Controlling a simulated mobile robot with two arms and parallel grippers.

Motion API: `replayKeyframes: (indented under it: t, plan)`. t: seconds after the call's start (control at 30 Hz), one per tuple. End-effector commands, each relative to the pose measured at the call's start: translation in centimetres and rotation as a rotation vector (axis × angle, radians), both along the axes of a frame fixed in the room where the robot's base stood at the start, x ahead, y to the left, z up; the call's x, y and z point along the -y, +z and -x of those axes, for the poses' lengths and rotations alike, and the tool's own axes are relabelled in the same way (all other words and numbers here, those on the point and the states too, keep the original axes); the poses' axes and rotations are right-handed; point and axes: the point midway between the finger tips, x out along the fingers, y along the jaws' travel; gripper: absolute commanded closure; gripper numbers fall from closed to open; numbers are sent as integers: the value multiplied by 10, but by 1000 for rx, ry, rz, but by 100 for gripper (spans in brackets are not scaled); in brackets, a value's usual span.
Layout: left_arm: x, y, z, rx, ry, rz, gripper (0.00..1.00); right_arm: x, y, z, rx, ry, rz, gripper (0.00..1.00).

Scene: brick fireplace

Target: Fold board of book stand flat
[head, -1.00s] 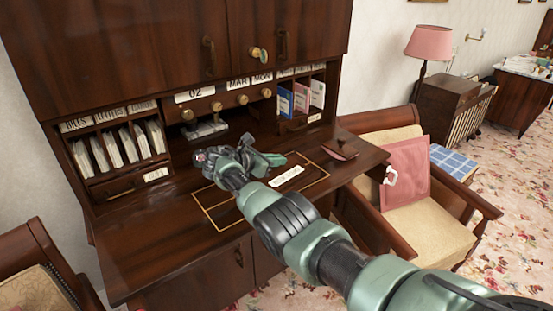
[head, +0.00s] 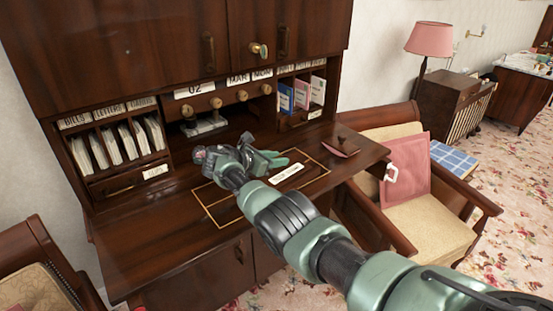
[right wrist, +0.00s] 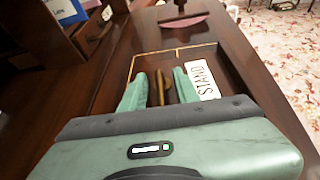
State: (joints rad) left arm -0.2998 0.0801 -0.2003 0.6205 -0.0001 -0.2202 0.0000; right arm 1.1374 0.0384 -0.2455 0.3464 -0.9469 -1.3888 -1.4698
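The book stand board (head: 315,172) is a dark wood panel with a thin gold outline, set in the desk top, and it also shows in the right wrist view (right wrist: 222,62). It looks flat with the desk top in the head view. A white label (head: 286,175) lies on it; the wrist view reads "STAND". My left gripper is not in view.
The desk (head: 140,235) has pigeonholes with papers (head: 115,143) and upright books (head: 302,93) at the back. An armchair (head: 430,220) stands close on the right. The desk's left front is clear.

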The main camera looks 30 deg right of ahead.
Motion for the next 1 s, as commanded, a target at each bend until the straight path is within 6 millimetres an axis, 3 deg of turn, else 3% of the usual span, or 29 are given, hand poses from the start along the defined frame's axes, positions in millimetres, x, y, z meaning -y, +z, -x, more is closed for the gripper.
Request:
replayKeyframes:
  t: [0.17,0.33,0.6,1.0]
  plan:
    - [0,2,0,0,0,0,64,-4,3,0,2,1,2,69]
    - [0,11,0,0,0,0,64,-27,13,5,2,3,-1,69]
    - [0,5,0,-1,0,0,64,-64,25,12,1,2,-1,69]
    - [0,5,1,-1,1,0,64,-71,29,14,-1,0,0,69]
